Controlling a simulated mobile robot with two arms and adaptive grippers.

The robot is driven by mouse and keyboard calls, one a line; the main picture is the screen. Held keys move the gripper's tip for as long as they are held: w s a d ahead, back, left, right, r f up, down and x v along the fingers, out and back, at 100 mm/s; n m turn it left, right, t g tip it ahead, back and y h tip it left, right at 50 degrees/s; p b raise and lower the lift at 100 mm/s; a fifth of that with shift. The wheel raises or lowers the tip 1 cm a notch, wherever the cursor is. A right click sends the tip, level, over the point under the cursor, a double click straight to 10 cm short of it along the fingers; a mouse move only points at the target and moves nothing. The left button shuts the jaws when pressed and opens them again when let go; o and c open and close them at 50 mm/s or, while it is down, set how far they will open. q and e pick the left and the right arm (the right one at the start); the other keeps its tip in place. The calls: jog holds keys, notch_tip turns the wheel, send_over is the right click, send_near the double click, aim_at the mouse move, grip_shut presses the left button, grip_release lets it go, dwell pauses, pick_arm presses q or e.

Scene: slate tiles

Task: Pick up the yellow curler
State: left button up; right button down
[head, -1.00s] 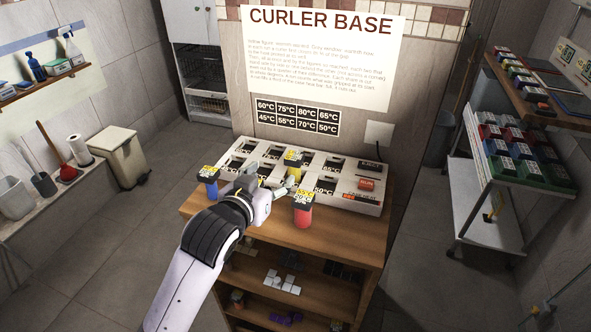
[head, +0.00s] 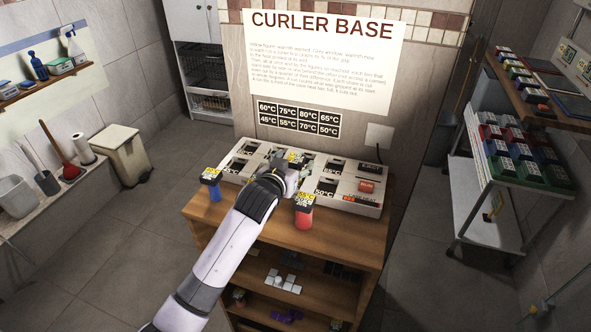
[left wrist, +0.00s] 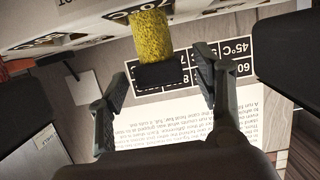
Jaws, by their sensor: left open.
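The yellow curler (left wrist: 148,38) shows in the left wrist view, with a dark cap at its lower end. In the head view only its labelled top (head: 295,157) shows behind my gripper, over the white curler base (head: 338,200). My left gripper (left wrist: 160,86) is open, with one finger to each side of the curler's dark cap. A gap shows on both sides; I see no grip on it. In the head view the left gripper (head: 287,172) is above the middle of the base, and its fingers are largely hidden by the wrist. The right gripper is not in view.
A blue curler (head: 215,193) stands at the left front of the wooden stand (head: 250,225). A red curler (head: 304,217) stands at its front, right of my forearm. A wall with a sign (head: 325,60) rises behind the base.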

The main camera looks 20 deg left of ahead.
pick_arm(q)
jog(key=shift+x, duration=1.05)
jog(key=shift+c, duration=0.3)
jog(key=c, duration=1.2)
jog(key=shift+c, duration=0.5)
jog(key=shift+r, duration=0.1)
